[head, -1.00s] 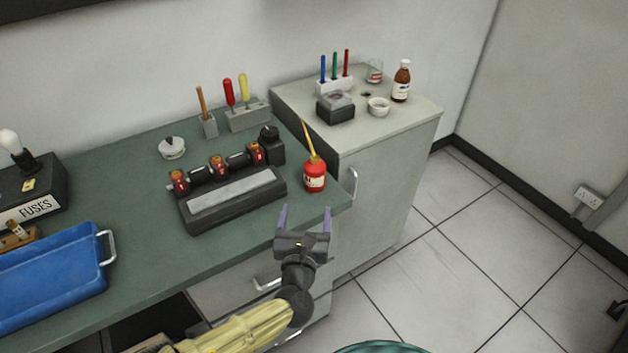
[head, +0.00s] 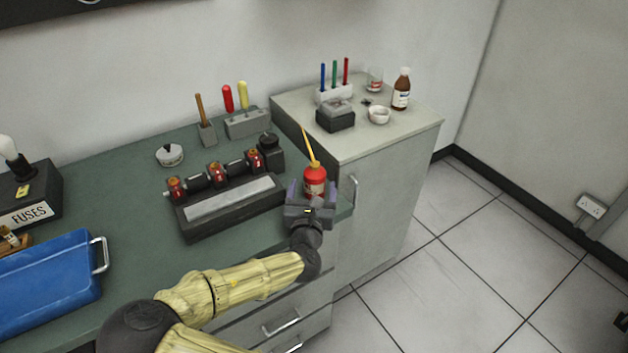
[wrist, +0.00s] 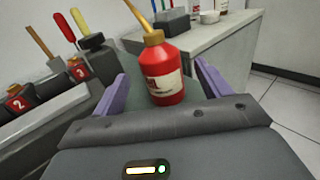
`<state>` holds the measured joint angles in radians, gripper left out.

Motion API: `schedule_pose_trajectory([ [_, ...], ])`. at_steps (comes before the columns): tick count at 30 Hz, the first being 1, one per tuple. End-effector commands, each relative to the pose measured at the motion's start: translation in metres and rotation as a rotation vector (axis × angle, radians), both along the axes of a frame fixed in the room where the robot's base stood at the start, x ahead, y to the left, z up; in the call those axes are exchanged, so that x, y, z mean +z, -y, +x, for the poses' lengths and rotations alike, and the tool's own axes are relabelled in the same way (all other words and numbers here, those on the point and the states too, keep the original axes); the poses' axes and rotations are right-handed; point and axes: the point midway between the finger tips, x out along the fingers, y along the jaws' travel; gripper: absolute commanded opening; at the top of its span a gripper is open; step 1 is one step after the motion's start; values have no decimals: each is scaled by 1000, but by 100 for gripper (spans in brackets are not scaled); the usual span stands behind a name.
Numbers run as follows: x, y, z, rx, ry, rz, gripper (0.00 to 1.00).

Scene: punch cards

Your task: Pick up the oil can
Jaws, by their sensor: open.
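The oil can (head: 314,179) is a red can with a pale label and a long yellow spout tilted up to the left. It stands upright near the right end of the green bench. My gripper (head: 312,190) is open at the can, with its purple fingers on either side of the can's lower part in the head view. The wrist view shows the can (wrist: 164,72) ahead between the two fingers, with gaps on both sides. The can's base is partly hidden by my gripper in the head view.
A black device with numbered red parts (head: 230,196) stands just left of my gripper. A pale cabinet (head: 385,190) holding a brown bottle (head: 401,90) and a white bowl (head: 379,115) stands behind and right. A blue tray (head: 45,285) lies at the left.

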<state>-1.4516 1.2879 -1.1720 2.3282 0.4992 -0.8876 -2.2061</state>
Motion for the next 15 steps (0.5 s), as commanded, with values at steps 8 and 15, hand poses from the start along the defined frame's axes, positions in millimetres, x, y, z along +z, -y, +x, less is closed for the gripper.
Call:
schedule_pose_trajectory([
  [8,0,-3,1,6,0,1,76],
  [15,-1,2,29,4,0,4,76],
])
